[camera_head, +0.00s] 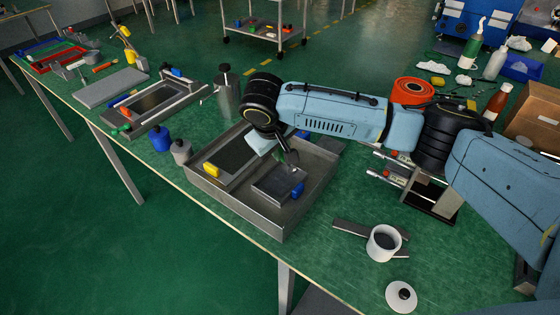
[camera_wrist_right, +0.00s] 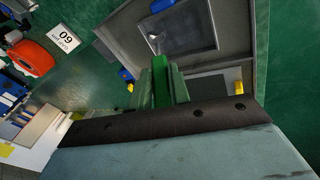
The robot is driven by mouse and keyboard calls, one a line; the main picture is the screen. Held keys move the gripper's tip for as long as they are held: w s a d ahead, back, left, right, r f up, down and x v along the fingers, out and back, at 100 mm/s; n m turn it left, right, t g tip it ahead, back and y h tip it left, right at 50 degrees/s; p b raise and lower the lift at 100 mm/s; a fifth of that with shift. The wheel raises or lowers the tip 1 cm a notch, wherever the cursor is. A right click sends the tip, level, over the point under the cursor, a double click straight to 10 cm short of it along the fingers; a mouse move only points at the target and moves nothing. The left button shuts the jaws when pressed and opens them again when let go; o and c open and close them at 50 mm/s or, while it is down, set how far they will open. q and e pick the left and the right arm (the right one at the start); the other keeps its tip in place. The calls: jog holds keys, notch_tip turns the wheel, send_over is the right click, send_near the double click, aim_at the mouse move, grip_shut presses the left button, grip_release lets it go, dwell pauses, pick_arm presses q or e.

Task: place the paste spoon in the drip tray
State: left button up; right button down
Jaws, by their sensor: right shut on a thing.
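The drip tray (camera_head: 238,207), a wide grey metal tray with raised walls, sits at the front edge of the green bench; part of it shows in the wrist view (camera_wrist_right: 118,38). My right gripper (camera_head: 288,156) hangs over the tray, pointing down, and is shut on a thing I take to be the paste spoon. The dark gripper and arm hide most of it, so its shape and any contact with the tray are unclear. In the wrist view, green parts (camera_wrist_right: 164,85) stand at the gripper's end above the tray. My left gripper is not in view.
Inside the tray are dark panels, a yellow block (camera_head: 212,170) and a blue block (camera_head: 297,190). A white cup (camera_head: 383,243) and round lid (camera_head: 401,296) stand at right.

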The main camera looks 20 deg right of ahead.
jog(key=shift+f, duration=0.4)
notch_tip(320, 180, down, 3)
jog(key=shift+f, duration=0.1)
jog(key=shift+w, duration=0.1)
jog(key=c, duration=1.4)
grip_release()
jog(key=shift+f, duration=0.1)
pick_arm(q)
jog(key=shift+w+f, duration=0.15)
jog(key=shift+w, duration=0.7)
pick_arm(e)
jog(key=shift+o, duration=0.4)
